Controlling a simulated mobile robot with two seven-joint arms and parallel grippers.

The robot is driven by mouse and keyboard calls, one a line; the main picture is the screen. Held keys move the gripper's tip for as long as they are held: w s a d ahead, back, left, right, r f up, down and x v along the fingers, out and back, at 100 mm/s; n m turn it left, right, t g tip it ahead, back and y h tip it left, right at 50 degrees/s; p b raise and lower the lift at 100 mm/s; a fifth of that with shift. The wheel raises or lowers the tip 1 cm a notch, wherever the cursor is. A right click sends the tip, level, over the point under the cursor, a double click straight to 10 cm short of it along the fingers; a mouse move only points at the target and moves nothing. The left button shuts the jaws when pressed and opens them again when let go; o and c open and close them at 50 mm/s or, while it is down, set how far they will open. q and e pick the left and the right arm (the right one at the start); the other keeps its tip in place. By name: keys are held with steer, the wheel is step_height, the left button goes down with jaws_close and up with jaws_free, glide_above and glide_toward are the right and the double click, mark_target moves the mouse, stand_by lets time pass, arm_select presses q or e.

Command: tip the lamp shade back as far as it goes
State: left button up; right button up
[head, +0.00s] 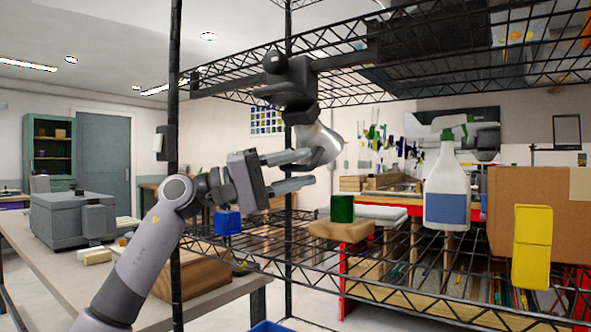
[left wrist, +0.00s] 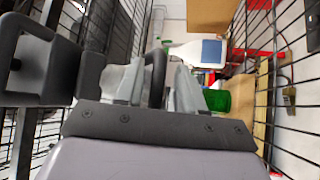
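The lamp (head: 290,88) hangs from the upper wire shelf, with a dark clamp and arm. Its silver-grey shade (head: 322,147) points down and to the right. My left gripper (head: 313,168) comes in from the left. Its two fingers are apart, with the upper one overlapping the lower left of the shade and the lower one below it. I cannot tell whether a finger touches the shade. In the left wrist view the left gripper (left wrist: 158,88) also shows spread fingers, with dark lamp parts (left wrist: 38,62) at the left. My right gripper is not in view.
A white spray bottle (head: 447,190), a green cup (head: 342,208), a yellow container (head: 532,247) and a cardboard box (head: 500,205) are to the right. A black rack post (head: 175,110) stands near my left arm. Wire shelves (head: 360,60) lie above and below the gripper.

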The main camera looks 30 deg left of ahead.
arm_select(q)
steer(key=shift+b+v, duration=0.8)
steer(key=shift+v, duration=2.8)
